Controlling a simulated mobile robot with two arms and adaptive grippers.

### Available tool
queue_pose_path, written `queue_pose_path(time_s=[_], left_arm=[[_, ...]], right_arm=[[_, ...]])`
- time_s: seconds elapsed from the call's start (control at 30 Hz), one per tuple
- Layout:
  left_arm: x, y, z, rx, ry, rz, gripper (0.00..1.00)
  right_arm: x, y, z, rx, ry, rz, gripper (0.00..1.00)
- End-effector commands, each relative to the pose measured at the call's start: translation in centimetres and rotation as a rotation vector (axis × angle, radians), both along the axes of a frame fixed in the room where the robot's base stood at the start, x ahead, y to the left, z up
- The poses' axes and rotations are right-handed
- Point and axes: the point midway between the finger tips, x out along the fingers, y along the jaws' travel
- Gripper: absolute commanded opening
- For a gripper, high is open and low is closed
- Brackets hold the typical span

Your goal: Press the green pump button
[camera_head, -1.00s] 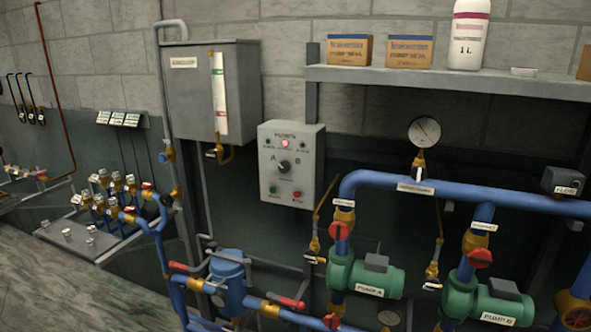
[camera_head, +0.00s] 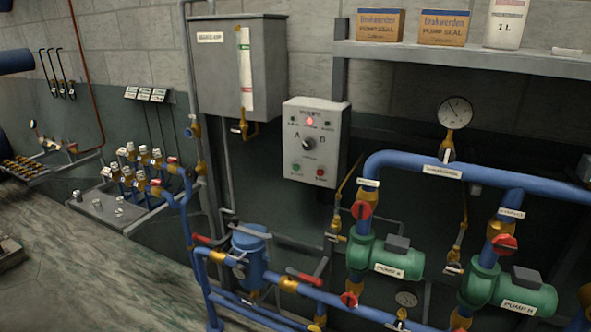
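The pump control box (camera_head: 316,143) is a light grey panel on the wall, near the middle of the view. Its small green button (camera_head: 295,168) is at the lower left of the panel face, and nothing covers it. A red button (camera_head: 320,172) sits to the right of the green one. A dark selector knob (camera_head: 309,143) is in the middle between letter marks, with a lit red lamp (camera_head: 309,121) above it. Neither of my grippers shows in the head view.
Blue pipes (camera_head: 400,158) with red-handled valves and two green pumps (camera_head: 385,258) stand right of and below the box. A grey cabinet (camera_head: 268,70) hangs at its upper left. A shelf (camera_head: 470,58) with boxes is at the upper right. Open floor (camera_head: 90,280) lies at lower left.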

Motion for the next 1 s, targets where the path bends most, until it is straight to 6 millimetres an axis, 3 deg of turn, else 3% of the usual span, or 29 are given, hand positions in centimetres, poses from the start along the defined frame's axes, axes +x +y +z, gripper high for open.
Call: queue_pose_path(time_s=[0.03, 0.17, 1.0], left_arm=[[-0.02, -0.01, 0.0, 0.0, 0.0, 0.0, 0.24], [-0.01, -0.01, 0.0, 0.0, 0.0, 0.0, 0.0], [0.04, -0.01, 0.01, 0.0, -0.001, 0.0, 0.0]], right_arm=[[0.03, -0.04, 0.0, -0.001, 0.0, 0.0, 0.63], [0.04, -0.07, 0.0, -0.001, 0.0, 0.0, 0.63], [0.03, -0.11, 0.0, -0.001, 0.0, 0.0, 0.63]])
